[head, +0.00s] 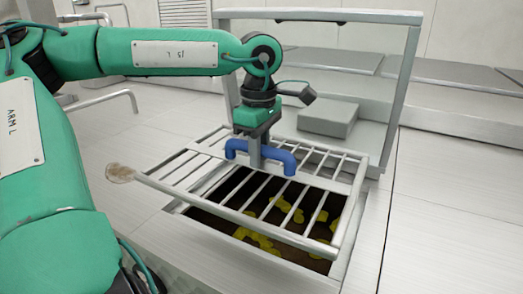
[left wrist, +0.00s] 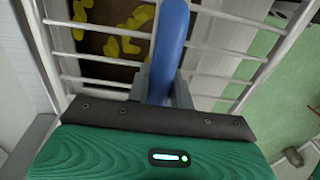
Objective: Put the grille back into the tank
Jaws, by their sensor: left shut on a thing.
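The grille (head: 240,219) is a rectangular frame of pale metal bars with a blue handle (head: 282,157) across its middle. My left gripper (head: 259,158) comes down from above and is shut on the blue handle, which also shows between its fingers in the left wrist view (left wrist: 168,45). The tank (head: 346,262) is an opening in the metal deck, with a dark inside and yellow pieces (head: 262,240) in it. The grille is over the opening, shifted toward the back left of it. I cannot tell whether it touches the rim. My right gripper is not in view.
A metal upright frame (head: 401,85) stands behind the tank, with a grey block (head: 328,118) near its foot. A roundish beige thing (head: 121,173) shows at the grille's left corner; I cannot tell whether they touch. The deck (head: 450,210) on the right is clear.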

